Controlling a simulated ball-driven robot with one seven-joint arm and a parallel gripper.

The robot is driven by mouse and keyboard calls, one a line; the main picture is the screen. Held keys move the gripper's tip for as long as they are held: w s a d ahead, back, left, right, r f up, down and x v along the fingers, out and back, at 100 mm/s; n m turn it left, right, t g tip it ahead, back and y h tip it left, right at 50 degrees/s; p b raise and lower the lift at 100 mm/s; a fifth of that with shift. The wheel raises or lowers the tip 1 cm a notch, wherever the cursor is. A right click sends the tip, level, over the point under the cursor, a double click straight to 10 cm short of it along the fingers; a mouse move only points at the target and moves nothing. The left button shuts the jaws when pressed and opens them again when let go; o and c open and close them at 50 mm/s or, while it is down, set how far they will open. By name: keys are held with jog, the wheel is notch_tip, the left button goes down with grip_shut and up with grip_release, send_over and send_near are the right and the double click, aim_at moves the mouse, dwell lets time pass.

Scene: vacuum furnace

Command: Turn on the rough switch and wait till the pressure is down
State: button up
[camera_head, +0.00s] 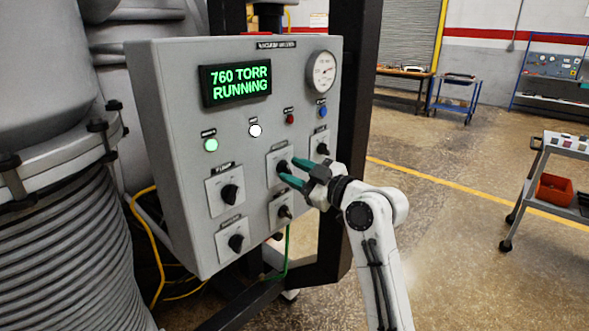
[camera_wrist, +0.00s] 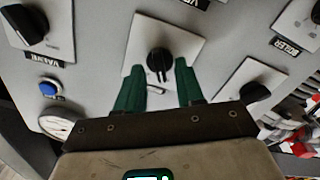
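The grey control panel (camera_head: 180,130) carries several black rotary knobs on pale plates. Its display (camera_head: 236,83) reads "760 TORR RUNNING" in green. My gripper (camera_head: 289,172), with teal fingers, is at the upper middle knob (camera_head: 281,167), partly hidden by the fingers. In the wrist view that knob (camera_wrist: 159,61) sits between the two fingertips of my gripper (camera_wrist: 159,74), with a gap on each side. The gripper is open. I cannot read this knob's label, so I cannot tell whether it is the rough switch.
A round gauge (camera_head: 321,71) is at the panel's top right. A green light (camera_head: 211,145), a white light (camera_head: 255,131), a dark red one (camera_head: 290,119) and a blue one (camera_head: 322,112) sit above the knobs. A ribbed vessel (camera_head: 70,260) stands left. Floor on the right is mostly clear.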

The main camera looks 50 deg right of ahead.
jog(key=shift+w, duration=0.3)
jog(key=shift+c, duration=0.5)
grip_shut()
